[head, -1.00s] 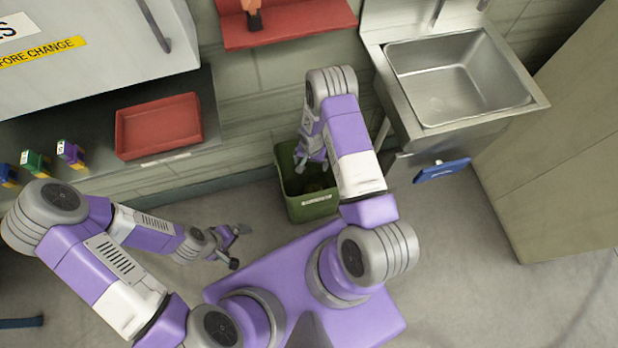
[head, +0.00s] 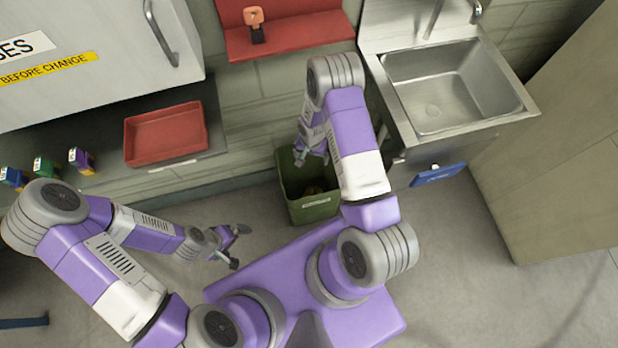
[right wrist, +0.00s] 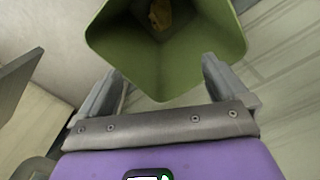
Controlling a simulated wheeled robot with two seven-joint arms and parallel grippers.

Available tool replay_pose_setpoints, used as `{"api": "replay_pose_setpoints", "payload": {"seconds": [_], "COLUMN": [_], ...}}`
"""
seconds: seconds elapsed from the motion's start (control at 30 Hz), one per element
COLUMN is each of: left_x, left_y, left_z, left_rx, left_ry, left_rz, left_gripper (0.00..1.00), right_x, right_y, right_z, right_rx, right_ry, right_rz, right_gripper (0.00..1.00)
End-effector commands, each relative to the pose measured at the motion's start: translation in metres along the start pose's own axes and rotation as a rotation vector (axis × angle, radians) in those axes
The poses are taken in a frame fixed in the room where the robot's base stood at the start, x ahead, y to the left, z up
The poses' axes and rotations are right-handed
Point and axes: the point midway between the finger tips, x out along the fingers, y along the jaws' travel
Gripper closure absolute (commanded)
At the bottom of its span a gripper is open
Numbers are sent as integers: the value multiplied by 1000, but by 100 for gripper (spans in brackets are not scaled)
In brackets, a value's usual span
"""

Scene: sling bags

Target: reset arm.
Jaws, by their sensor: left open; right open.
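My right gripper (head: 312,158) hangs at the mouth of a green bin (head: 313,208) that stands on the floor by the wall. In the right wrist view its two fingers (right wrist: 158,92) are spread apart with nothing between them. The green bin (right wrist: 165,75) lies just beyond the fingertips there, with a yellow-brown item (right wrist: 160,14) inside it. My left gripper (head: 238,247) is open and empty above the floor, left of my purple base.
A red tray (head: 165,135) and several small coloured items (head: 82,160) sit on the left counter. A red shelf (head: 290,32) holds an orange-and-black object (head: 255,24). A steel sink (head: 455,85) and blue sign (head: 438,175) are at right.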

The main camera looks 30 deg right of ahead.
Motion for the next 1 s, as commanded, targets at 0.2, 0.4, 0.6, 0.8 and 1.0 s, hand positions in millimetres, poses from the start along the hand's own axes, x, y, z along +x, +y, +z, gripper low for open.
{"api": "replay_pose_setpoints", "payload": {"seconds": [0.2,0.4,0.6,0.8,1.0], "left_x": [-3,-2,-2,-9,-22], "left_y": [1,1,1,3,8], "left_z": [0,0,0,0,1], "left_rx": [0,0,0,0,0], "left_ry": [0,0,0,0,0], "left_rz": [0,0,0,0,0], "left_gripper": [0,0,0,0,0], "right_x": [-10,-9,-9,-14,-43], "right_y": [0,0,0,-5,-14], "right_z": [0,0,1,46,145], "right_rx": [0,0,-1,-84,-291], "right_ry": [-1,-1,-1,-59,-134], "right_rz": [1,1,0,-68,-226], "right_gripper": [0,0,0,0,0]}}
